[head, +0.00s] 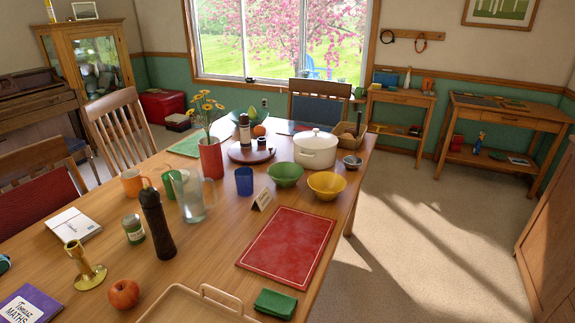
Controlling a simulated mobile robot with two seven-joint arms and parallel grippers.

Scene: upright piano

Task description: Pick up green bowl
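The green bowl (285,174) stands upright on the wooden dining table (213,250), towards its far right part. It looks empty. A yellow bowl (326,185) stands close beside it on the right, a white lidded pot (316,150) stands behind it, and a blue cup (244,181) is to its left. Neither of my grippers shows in the head view.
A glass pitcher (192,198), dark bottle (155,222) and red vase (211,158) stand further left. Open floor (425,255) lies right of the table.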

